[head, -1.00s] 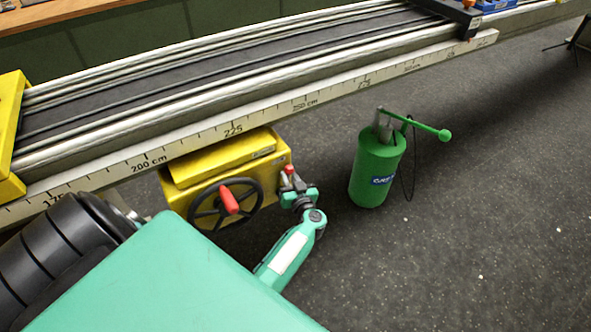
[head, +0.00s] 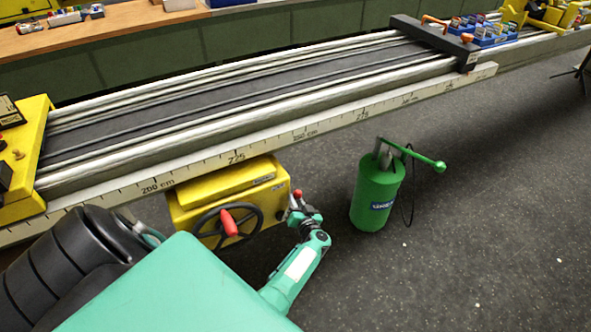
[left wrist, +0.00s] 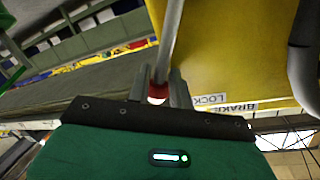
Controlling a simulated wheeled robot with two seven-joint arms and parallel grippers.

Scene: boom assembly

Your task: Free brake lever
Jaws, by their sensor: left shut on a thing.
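The brake lever is a thin metal rod with a red knob (head: 297,193) at the right side of the yellow box (head: 225,190). My left gripper (head: 297,207) is at this lever, and its fingers are small and partly hidden in the head view. In the left wrist view, the fingers of my left gripper (left wrist: 163,85) are shut around the lever at its red knob (left wrist: 157,92). The metal rod (left wrist: 170,40) runs up from there beside the yellow box (left wrist: 235,50). A label reading LOCK and BRAKE (left wrist: 215,101) shows upside down. My right gripper is not in view.
A black handwheel (head: 245,213) with a red handle is on the box front. The long rail with a centimetre scale (head: 270,143) runs above the box. A green canister (head: 372,196) with a lever stands right of my gripper. Open floor (head: 470,250) lies to the right.

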